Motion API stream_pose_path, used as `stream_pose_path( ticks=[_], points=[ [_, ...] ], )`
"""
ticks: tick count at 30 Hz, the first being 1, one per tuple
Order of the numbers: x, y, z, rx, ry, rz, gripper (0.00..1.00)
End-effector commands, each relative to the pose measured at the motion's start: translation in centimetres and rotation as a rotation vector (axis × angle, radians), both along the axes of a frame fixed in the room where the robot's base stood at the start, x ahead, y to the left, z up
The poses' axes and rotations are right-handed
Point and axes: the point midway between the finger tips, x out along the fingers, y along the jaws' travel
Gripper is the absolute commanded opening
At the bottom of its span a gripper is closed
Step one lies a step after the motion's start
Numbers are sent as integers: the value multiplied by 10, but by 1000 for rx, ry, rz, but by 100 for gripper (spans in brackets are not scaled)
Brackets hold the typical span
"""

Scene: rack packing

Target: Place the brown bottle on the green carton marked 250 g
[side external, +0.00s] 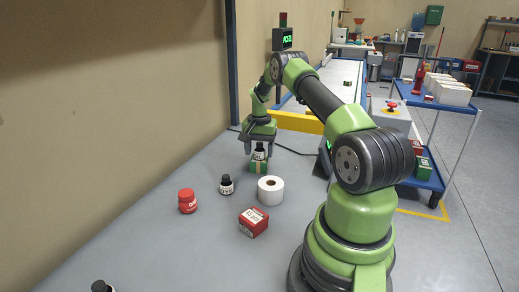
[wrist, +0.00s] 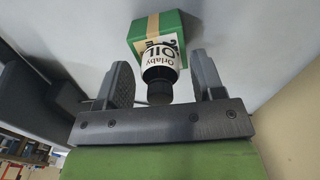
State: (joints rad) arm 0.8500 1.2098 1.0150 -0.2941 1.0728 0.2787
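The green carton (side external: 259,167) lies on the grey table under my gripper. It also shows in the wrist view (wrist: 181,24), with a tan stripe and a white label partly hidden by the bottle. The dark brown bottle (side external: 260,152) with a white label and black cap stands upright on the carton's top; its label reads OIL in the wrist view (wrist: 160,66). My gripper (wrist: 162,72) is open around the bottle's upper part, one finger on each side, with a visible gap on both sides. In the side view my gripper (side external: 259,146) is right above the carton.
A white roll (side external: 270,190), a small dark bottle (side external: 227,185), a red jar (side external: 187,202) and a red carton (side external: 253,222) stand nearer the side camera. Another dark bottle (side external: 102,287) is cut off at the bottom edge. A wall (side external: 120,110) runs along the table's left.

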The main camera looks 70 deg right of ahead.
Motion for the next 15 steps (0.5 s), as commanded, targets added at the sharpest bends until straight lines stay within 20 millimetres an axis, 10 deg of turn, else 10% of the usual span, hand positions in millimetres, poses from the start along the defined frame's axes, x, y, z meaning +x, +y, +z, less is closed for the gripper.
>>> stream_pose_path(
  ticks=[7, 15],
  points=[
    [0, -1, 13, -2, -1, 1, 62],
    [1, -1, 71, -5, -4, 0, 62]
  ],
)
